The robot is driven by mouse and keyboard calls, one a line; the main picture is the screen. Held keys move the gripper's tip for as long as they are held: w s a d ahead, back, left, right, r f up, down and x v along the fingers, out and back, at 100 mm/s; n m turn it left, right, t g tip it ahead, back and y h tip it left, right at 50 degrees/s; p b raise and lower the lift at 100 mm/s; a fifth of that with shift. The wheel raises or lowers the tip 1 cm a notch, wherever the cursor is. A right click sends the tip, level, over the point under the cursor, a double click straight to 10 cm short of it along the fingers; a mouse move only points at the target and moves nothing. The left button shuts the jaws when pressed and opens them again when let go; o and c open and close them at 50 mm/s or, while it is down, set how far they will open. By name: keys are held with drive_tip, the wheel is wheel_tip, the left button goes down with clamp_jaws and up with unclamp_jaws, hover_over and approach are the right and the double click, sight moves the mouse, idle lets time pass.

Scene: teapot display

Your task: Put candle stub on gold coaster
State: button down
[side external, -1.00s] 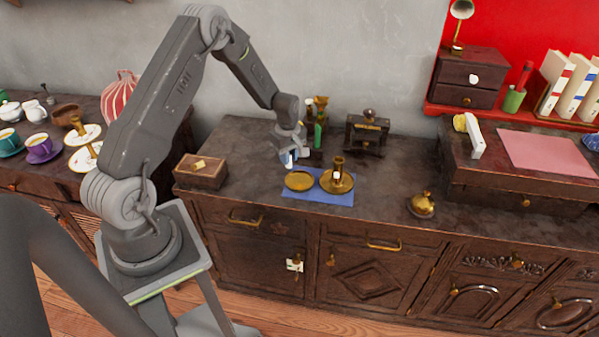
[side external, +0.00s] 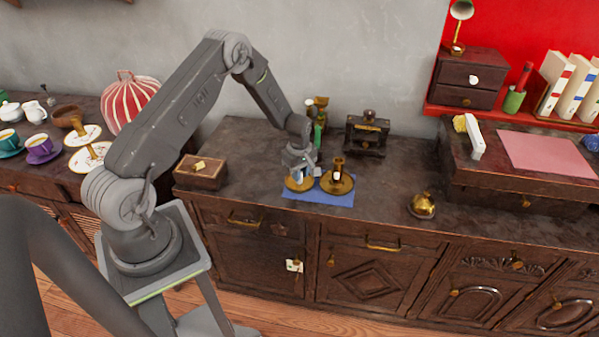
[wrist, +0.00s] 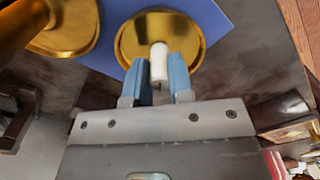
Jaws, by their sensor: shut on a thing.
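My gripper (side external: 299,173) is shut on the candle stub, a short white cylinder (wrist: 159,62) that shows between the two blue fingertips (wrist: 160,75) in the wrist view. The gold coaster (wrist: 133,42) is a round, shiny dish with a raised rim, behind the stub in the wrist view. In the side view the coaster (side external: 292,186) lies under my gripper, on a blue mat (side external: 321,198). The stub appears over the coaster's area; I cannot tell whether it touches it. My fingers hide part of the stub.
A brass candlestick (side external: 337,179) stands just right of the coaster on the mat. A green bottle (side external: 318,136) and dark box (side external: 368,134) stand behind. A small wooden box (side external: 201,171) is to the left, a brass bell (side external: 422,205) to the right.

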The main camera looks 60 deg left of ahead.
drive_tip(key=c, duration=1)
unclamp_jaws()
drive_tip(key=s+d+r+m+t, duration=0.1)
drive_tip(key=d+r+m, duration=0.15)
drive_tip(key=r, duration=0.85)
drive_tip(key=s+d+r+m, duration=0.1)
drive_tip(key=d+r+m, duration=0.15)
drive_tip(key=r, duration=0.95)
drive_tip(key=s+d+r+m+t, duration=0.2)
drive_tip(key=s+d+r+m, duration=0.2)
drive_tip(key=s+d+r, duration=0.35)
drive_tip(key=s+d+r+m+t, duration=0.1)
drive_tip(key=s+d+r+m, duration=0.1)
drive_tip(key=s, duration=0.3)
drive_tip(key=s+d+r+m, duration=0.2)
drive_tip(key=s+d+m, duration=0.2)
drive_tip(key=s, duration=0.1)
drive_tip(key=s+d+r+m+t, duration=0.1)
drive_tip(key=s+d+r+m, duration=0.1)
drive_tip(key=s, duration=0.3)
drive_tip(key=shift+s+d+r+m+t, duration=0.15)
drive_tip(key=shift+s+d+m+t, duration=0.2)
drive_tip(key=shift+m, duration=0.55)
drive_tip(key=shift+w, duration=0.1)
